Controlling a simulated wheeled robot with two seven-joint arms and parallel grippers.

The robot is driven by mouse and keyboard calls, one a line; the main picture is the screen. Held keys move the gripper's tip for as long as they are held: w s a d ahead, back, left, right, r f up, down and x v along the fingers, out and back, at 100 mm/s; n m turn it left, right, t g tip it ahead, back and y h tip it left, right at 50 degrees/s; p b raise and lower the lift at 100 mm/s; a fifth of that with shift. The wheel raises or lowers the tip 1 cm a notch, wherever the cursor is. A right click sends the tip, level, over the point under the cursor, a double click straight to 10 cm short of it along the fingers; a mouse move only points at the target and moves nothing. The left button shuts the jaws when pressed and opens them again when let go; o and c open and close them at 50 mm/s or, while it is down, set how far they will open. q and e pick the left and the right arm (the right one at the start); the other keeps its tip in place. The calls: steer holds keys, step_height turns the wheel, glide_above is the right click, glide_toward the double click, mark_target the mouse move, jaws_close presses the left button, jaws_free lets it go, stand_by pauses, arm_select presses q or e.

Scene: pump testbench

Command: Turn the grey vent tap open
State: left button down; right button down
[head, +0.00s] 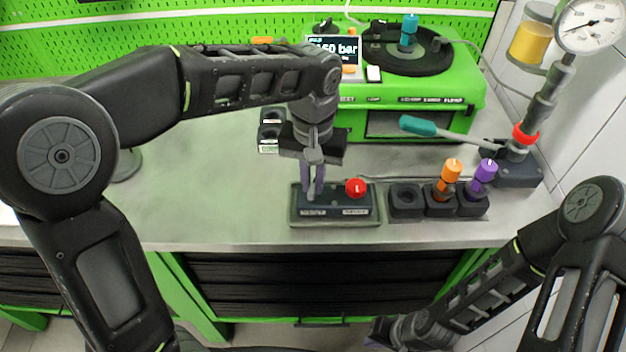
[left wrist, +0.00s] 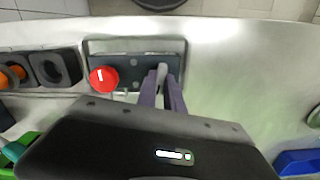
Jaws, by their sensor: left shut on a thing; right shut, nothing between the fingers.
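The grey vent tap (left wrist: 162,72) sits on a dark block in a grey tray (head: 335,223) at the front of the bench. In the left wrist view it is a small light-grey handle between my left fingers. My left gripper (head: 313,190) points down and is shut on it; the fingers hide most of the tap in the head view. A round red knob (head: 356,188) with a white mark is on the same block, to the right; it also shows in the left wrist view (left wrist: 103,79). My right gripper (head: 378,332) is shut and empty, low in front of the bench.
Right of the tray are black holders (head: 406,201), with an orange-capped part (head: 448,178) and a purple-capped part (head: 483,176). Behind stands a green test unit (head: 428,112) with a teal-handled lever (head: 425,127) and gauge (head: 590,25). The bench's left side is mostly clear.

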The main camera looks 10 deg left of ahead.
mark_target(313, 185)
arm_select(q)
steer(key=shift+n, duration=1.3)
steer(key=c, duration=1.5)
jaws_free()
steer(key=shift+o, duration=0.2)
steer(key=shift+r, duration=0.15)
step_height(313, 185, up, 8)
steer(key=shift+f+b, duration=0.2)
steer(key=shift+b, duration=0.15)
